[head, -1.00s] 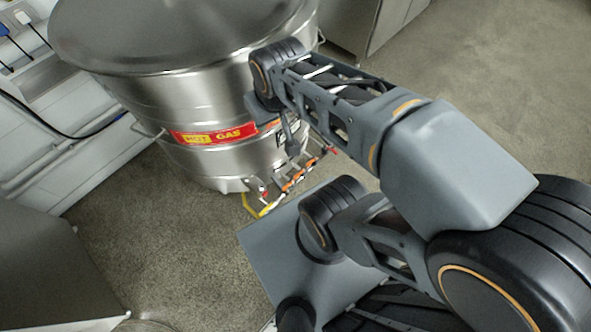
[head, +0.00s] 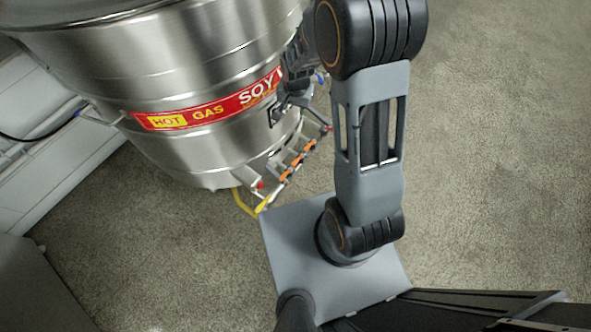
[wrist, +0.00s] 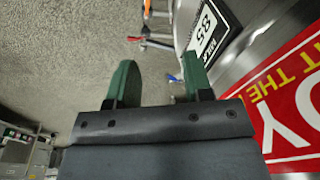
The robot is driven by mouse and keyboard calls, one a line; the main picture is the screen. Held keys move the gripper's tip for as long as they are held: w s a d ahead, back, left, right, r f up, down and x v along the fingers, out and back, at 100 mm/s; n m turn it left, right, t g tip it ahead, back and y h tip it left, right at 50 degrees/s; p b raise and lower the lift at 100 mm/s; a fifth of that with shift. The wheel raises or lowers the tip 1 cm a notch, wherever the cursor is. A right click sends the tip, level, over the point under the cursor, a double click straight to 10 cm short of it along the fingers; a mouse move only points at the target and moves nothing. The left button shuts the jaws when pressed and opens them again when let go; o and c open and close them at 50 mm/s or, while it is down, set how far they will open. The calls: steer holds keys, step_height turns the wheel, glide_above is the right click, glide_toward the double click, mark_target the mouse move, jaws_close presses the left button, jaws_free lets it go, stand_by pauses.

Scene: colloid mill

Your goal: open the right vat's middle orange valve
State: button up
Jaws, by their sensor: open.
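One steel vat (head: 200,150) with a red "HOT GAS SOY" band fills the upper left of the head view. Below its right side runs a slanted row of small valves with orange handles; the middle orange valve (head: 296,160) lies between two other orange ones. My gripper (head: 285,105) is close to the vat's side, above the row, partly hidden by my arm. In the wrist view its two green fingers (wrist: 160,78) are apart with nothing between them. Part of the valve pipework (wrist: 150,38) shows beyond the fingertips, too small to tell which valve.
The vat's red label (wrist: 295,105) and a black-and-white plate (wrist: 208,35) are close on the right in the wrist view. A yellow handle (head: 246,203) sticks out at the row's lower end. Open floor (head: 490,170) lies to the right.

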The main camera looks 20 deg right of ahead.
mark_target(294, 162)
steer(key=f+m+b, duration=0.1)
steer(key=f+b, duration=0.3)
steer(key=f, duration=0.9)
steer(key=w+f+m+b, duration=0.1)
steer(key=f+b, duration=0.3)
steer(key=f, duration=0.9)
steer(key=f+m+g+b, duration=0.1)
steer(key=f+b, duration=0.3)
steer(key=f, duration=1)
steer(key=shift+w+d+m, duration=0.1)
steer(key=shift+w+m, duration=0.05)
steer(key=shift+m, duration=0.25)
jaws_close()
